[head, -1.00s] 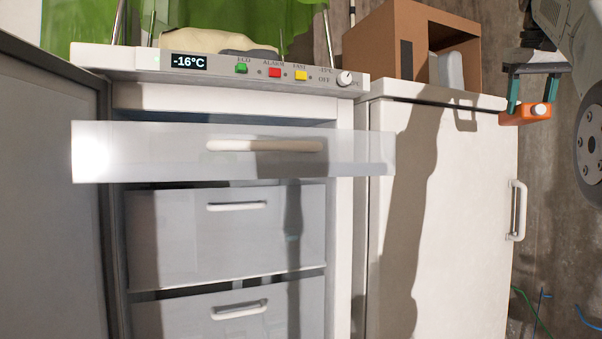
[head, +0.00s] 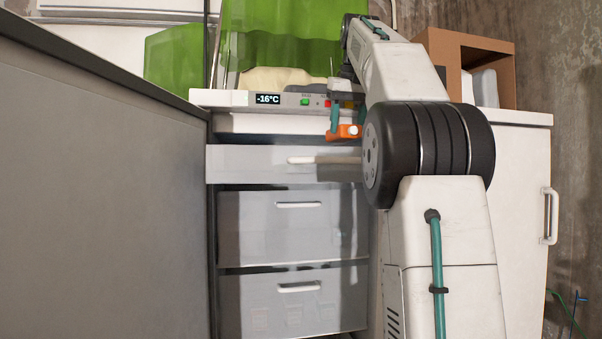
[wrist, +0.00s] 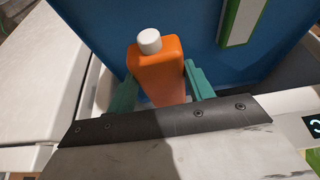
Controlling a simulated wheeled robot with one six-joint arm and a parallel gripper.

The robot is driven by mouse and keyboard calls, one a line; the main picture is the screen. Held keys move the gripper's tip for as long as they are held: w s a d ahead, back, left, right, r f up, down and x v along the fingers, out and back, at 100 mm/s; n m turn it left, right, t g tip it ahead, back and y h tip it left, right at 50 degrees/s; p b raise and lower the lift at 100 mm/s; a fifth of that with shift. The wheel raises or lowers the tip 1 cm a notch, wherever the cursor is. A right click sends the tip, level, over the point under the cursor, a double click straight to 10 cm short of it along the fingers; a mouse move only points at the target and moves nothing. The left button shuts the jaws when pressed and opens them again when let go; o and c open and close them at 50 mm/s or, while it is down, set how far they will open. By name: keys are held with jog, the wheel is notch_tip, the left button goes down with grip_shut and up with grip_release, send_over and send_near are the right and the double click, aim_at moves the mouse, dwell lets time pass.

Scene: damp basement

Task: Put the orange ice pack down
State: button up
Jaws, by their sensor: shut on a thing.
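The orange ice pack (head: 346,132) is in my gripper (head: 347,118), in front of the freezer's control panel and above the pulled-out top drawer (head: 250,165). The wrist view shows the ice pack (wrist: 160,72) with its white cap, between my gripper's two teal fingers (wrist: 161,88). My gripper is shut on it. It is held in the air. A blue surface (wrist: 195,45) with a green-and-white patch lies beyond it in the wrist view; I cannot tell what it is. The inside of the top drawer is hidden in the head view.
The grey freezer door (head: 100,190) stands open at the left. Two lower drawers (head: 292,228) are shut. Green translucent items (head: 275,40) and a beige bundle stand on top. A cardboard box (head: 500,45) stands on the white cabinet (head: 525,170) at the right. My arm covers the middle.

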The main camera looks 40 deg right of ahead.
notch_tip(320, 180, down, 9)
jog(key=shift+f, duration=0.15)
dwell(0.4)
jog(key=shift+f, duration=0.1)
jog(key=o, duration=1.2)
jog(key=v, duration=1.2)
jog(key=shift+a, duration=0.1)
